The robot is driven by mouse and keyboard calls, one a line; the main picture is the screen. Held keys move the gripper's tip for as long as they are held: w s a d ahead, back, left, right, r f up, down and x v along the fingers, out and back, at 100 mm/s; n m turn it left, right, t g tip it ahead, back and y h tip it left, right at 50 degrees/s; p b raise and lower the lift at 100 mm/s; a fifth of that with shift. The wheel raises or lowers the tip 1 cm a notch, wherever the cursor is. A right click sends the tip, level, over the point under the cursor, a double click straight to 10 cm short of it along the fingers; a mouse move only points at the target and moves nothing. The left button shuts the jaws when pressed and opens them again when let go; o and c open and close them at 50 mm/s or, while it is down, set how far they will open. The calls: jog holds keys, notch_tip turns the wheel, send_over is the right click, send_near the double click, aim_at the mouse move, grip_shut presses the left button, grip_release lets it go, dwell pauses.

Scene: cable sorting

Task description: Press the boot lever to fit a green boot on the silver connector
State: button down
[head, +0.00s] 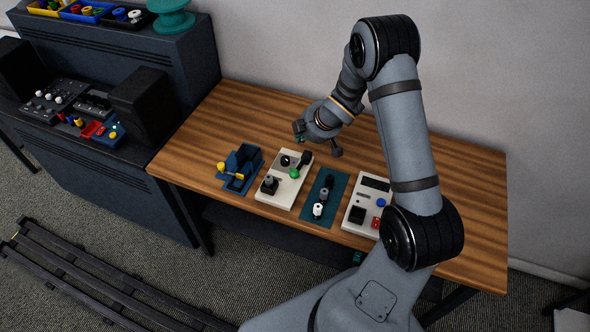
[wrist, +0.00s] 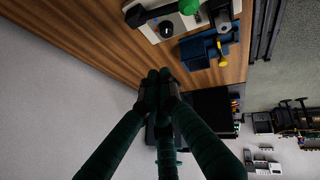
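A white panel (head: 280,195) stands on the wooden table. A green ball (head: 294,173) sits on its lever, with a black part behind. A dark and grey cylinder (head: 268,183) stands at its front left, perhaps the silver connector; no boot can be made out on it. In the wrist view the panel (wrist: 151,31), green ball (wrist: 189,6) and a small silver round part (wrist: 166,28) show at the top. My gripper (head: 299,133) is above the table behind the panel, apart from the lever. In the wrist view its dark green fingers (wrist: 159,83) converge; any gap is unclear.
A blue device (head: 240,165) with a yellow knob stands left of the panel. A teal mat (head: 313,204) with black, grey and white pieces lies right of it, then a white box (head: 353,193) with blue and red buttons. The table's back left is clear.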

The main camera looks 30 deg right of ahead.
jog(key=b, duration=0.7)
send_over(298, 171)
jog(key=w+d, duration=0.1)
notch_tip(298, 171, down, 7)
jog(key=shift+w+r, duration=0.15)
jog(key=shift+s+a+f+b, duration=0.15)
jog(key=shift+f+b, duration=0.2)
jog(key=shift+b, duration=0.2)
jog(key=shift+s+a+f+b, duration=0.1)
jog(key=shift+f+b, duration=0.25)
jog(key=shift+b, duration=0.15)
jog(key=shift+f+b, duration=0.4)
jog(key=shift+b, duration=0.2)
